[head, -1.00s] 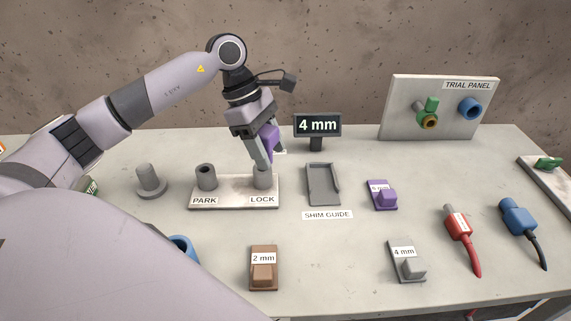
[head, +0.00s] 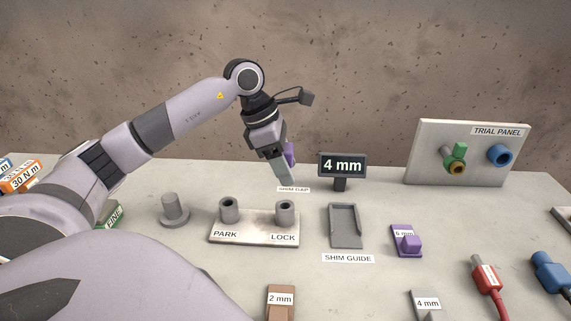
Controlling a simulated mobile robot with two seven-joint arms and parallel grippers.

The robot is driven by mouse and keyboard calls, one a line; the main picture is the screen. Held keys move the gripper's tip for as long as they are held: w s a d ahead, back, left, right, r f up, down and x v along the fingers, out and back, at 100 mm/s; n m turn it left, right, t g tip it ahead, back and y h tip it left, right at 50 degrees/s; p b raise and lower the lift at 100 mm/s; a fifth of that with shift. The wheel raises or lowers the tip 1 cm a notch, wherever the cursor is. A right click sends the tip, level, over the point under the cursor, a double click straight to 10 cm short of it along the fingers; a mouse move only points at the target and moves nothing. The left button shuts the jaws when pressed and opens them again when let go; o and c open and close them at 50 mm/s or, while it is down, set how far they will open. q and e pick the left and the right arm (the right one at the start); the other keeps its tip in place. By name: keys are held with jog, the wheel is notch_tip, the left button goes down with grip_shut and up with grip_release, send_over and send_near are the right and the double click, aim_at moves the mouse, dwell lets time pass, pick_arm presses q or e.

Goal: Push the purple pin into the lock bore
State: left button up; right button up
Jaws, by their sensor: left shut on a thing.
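My left gripper (head: 284,178) is shut, with the purple pin (head: 290,153) showing at the right side of its jaws; most of the pin is hidden by the gripper. It is above and behind the LOCK bore (head: 285,211), apart from it in the picture. The LOCK bore is a grey upright tube with a dark open top, on the right end of a pale base plate (head: 254,239). The matching PARK tube (head: 228,209) stands on the left end and also looks empty. My right gripper is not in view.
A "4 mm" display (head: 343,166) stands behind the shim guide (head: 345,226). A grey peg (head: 174,210) stands left of the base plate. The trial panel (head: 425,144) is at the back right. A purple 6 mm shim (head: 408,246) and a red plug (head: 487,278) lie at the right.

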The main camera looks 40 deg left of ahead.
pick_arm(q)
jog(key=b, duration=0.4)
send_over(284, 203)
jog(key=d, duration=0.1)
jog(key=shift+s+f, duration=0.15)
jog(key=shift+f, duration=1.3)
jog(key=shift+s+f, duration=0.15)
jog(key=shift+f, duration=1.25)
jog(key=shift+f+b, duration=2.35)
jog(key=shift+f, duration=0.5)
jog(key=o, duration=1.3)
jog(key=shift+s+a+r, duration=0.1)
jog(key=shift+a+r, duration=0.05)
jog(key=shift+r, duration=0.35)
jog(key=v, duration=0.6)
jog(key=shift+s, duration=0.1)
jog(key=shift+r, duration=0.1)
